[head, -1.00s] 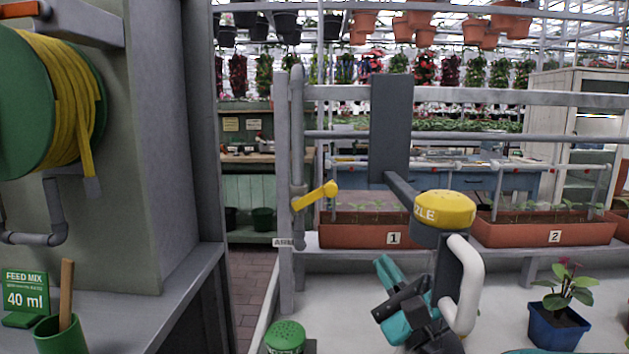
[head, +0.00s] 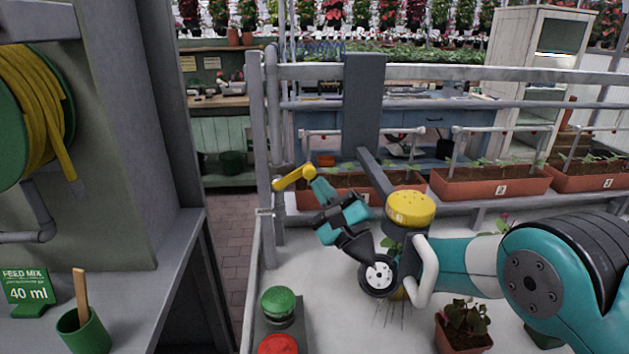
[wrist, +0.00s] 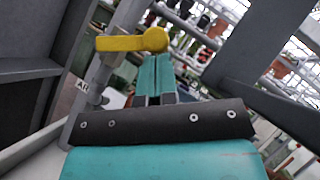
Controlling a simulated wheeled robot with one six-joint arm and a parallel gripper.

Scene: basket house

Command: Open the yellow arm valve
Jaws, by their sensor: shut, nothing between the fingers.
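The yellow arm valve lever (head: 294,178) sits on the grey upright pipe at the left of the planter frame. It points right and slightly up, with its rounded end away from the pipe. My gripper (head: 317,184) is shut and empty, its teal fingertips just below and right of that rounded end. In the wrist view the yellow lever (wrist: 130,43) lies across the view just beyond the shut fingertips (wrist: 155,62), its rounded end above them. I cannot tell whether they touch. A partly hidden label (wrist: 82,86) shows beside the pipe.
A yellow-capped nozzle (head: 410,207) on a grey bracket (head: 364,110) stands close right of my gripper. A green button (head: 278,301) and a red button (head: 278,345) are below. Planters (head: 490,183) line the back. A potted plant (head: 463,330) is at front right.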

